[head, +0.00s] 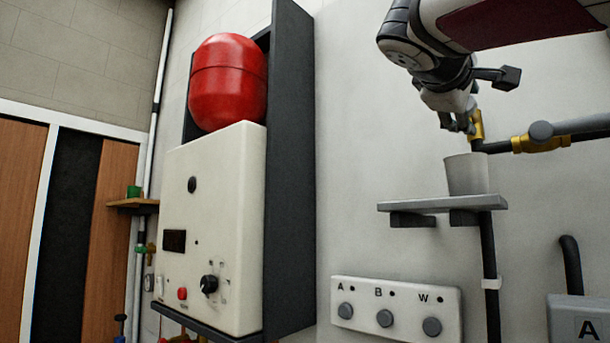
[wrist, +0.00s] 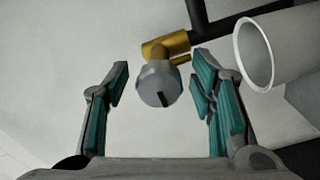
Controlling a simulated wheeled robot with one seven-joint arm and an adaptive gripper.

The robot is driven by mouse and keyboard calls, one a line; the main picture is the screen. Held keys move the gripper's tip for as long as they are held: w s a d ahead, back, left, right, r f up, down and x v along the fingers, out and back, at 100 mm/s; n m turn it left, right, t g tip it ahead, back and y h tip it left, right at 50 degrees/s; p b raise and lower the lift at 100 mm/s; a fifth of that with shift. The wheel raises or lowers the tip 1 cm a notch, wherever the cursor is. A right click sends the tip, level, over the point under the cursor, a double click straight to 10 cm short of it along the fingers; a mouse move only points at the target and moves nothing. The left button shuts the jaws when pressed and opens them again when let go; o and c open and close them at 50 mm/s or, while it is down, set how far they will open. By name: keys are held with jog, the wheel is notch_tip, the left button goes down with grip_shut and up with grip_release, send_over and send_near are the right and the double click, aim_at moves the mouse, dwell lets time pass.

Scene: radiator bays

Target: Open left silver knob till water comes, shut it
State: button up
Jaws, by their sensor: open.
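The left silver knob (wrist: 157,86) has a dark slot on its face and sits on a brass valve (wrist: 165,45) on the dark pipe. In the wrist view it lies between the two teal-padded fingers of my gripper (wrist: 160,80), with a gap on each side. My gripper (head: 462,121) is open; in the head view it hides the left knob in front of the brass valve (head: 477,127). A grey cup (head: 466,175) stands below on a shelf, and also shows in the wrist view (wrist: 296,48). I see no water.
A second grey knob (head: 541,130) sits on a brass valve to the right. The shelf (head: 445,203) is below my gripper. Lower are a panel with A, B, W buttons (head: 396,308) and a grey box (head: 580,318). A white boiler (head: 215,225) stands left.

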jog(key=v, duration=1.2)
jog(key=shift+a, duration=0.1)
